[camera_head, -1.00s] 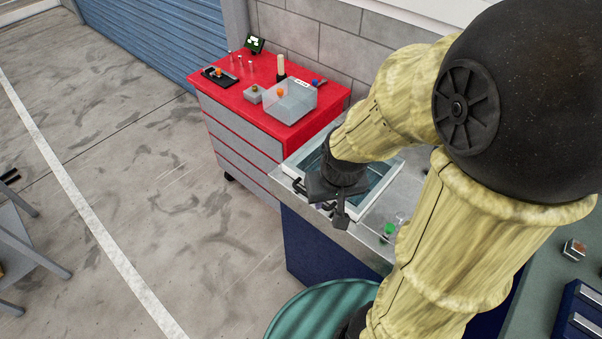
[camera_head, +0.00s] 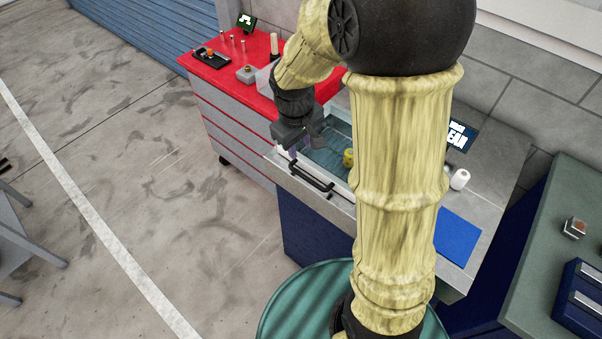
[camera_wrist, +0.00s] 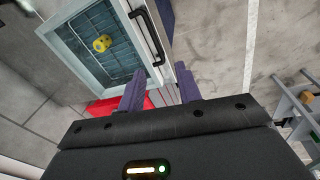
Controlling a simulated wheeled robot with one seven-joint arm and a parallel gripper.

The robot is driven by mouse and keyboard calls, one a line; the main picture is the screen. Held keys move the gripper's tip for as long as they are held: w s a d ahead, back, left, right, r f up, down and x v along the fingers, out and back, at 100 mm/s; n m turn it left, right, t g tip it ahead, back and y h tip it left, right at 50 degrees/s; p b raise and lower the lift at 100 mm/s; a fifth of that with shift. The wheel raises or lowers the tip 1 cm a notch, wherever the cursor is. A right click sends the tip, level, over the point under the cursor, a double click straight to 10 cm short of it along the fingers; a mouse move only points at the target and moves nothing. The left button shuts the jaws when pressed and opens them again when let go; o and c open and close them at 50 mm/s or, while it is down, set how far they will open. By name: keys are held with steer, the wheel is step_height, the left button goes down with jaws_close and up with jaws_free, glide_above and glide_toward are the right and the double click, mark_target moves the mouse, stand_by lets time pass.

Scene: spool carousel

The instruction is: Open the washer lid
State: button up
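The washer lid is a pale-framed pane with a dark bar handle (camera_head: 312,180) along its front edge. It looks flat and closed in the head view, and a yellow part (camera_head: 348,157) shows through the pane. In the wrist view the lid frame (camera_wrist: 80,55), the handle (camera_wrist: 149,37) and the yellow part (camera_wrist: 102,43) are at upper left. My gripper (camera_head: 296,149) is above the lid's left front corner, apart from the handle. In the wrist view my gripper (camera_wrist: 160,72) has its two fingers spread with nothing between them. My arm hides the lid's right part.
A red-topped cabinet (camera_head: 225,75) with small items stands at the back left. A white spool (camera_head: 459,179), a blue mat (camera_head: 458,236) and a small screen (camera_head: 461,135) are right of my arm.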

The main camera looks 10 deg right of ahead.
mark_target(302, 174)
steer(key=w, duration=0.1)
steer(key=w+n, duration=0.1)
steer(key=w+a, duration=0.1)
steer(key=shift+w+f+n+h, duration=0.2)
steer(key=shift+f+n+h, duration=0.2)
steer(key=shift+f, duration=0.1)
steer(key=d+f, duration=0.1)
steer(key=f, duration=0.4)
steer(key=w+f+p, duration=0.1)
steer(key=f, duration=0.5)
steer(key=w+d+f+p, duration=0.1)
steer(key=f, duration=0.5)
steer(key=shift+d, duration=0.3)
steer(key=shift+s, duration=0.1)
steer(key=shift+c, duration=0.2)
jaws_close()
